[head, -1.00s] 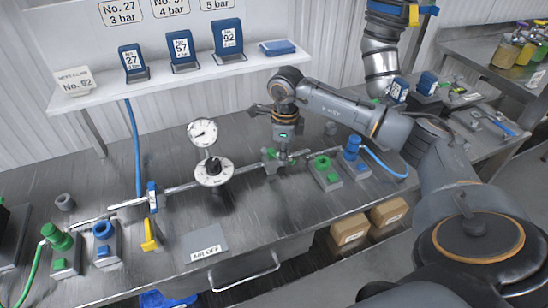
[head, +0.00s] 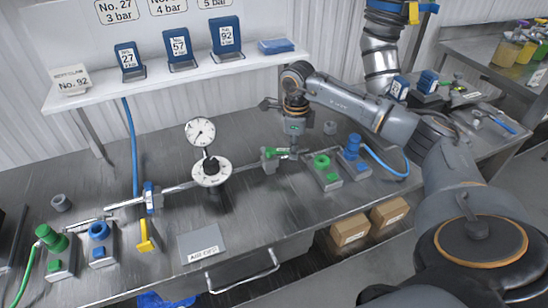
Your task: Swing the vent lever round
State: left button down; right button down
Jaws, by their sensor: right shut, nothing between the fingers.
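A small valve with a green lever (head: 279,152) sits on the pipe at the middle of the bench in the head view. I take this green lever as the vent lever; no label on it is readable. My right gripper (head: 293,151) points down at the lever's right end, with its fingers shut and nothing between them. The fingertips are close to the lever, but I cannot tell whether they touch it. Part of the valve behind the fingers is hidden. My left gripper is not in view.
A pressure gauge (head: 200,131) and a round dial (head: 211,172) stand left of the valve. A green coupling (head: 321,162) and a blue coupling (head: 353,146) stand to its right. A yellow lever (head: 146,236) hangs near the front left. The bench front is mostly clear.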

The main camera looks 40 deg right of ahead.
jog(key=shift+w+d+r, duration=0.15)
jog(key=shift+w, duration=0.35)
jog(key=shift+w+d+r, duration=0.1)
jog(key=shift+w, duration=0.4)
jog(key=shift+r+p, duration=0.35)
jog(key=shift+r, duration=0.25)
jog(key=r+p, duration=0.1)
jog(key=r, duration=0.1)
jog(key=r+p, duration=0.1)
jog(key=r, duration=0.1)
jog(key=s+r+p, duration=0.1)
jog(key=p, duration=0.1)
jog(key=shift+a+r, duration=0.1)
jog(key=shift+r, duration=0.3)
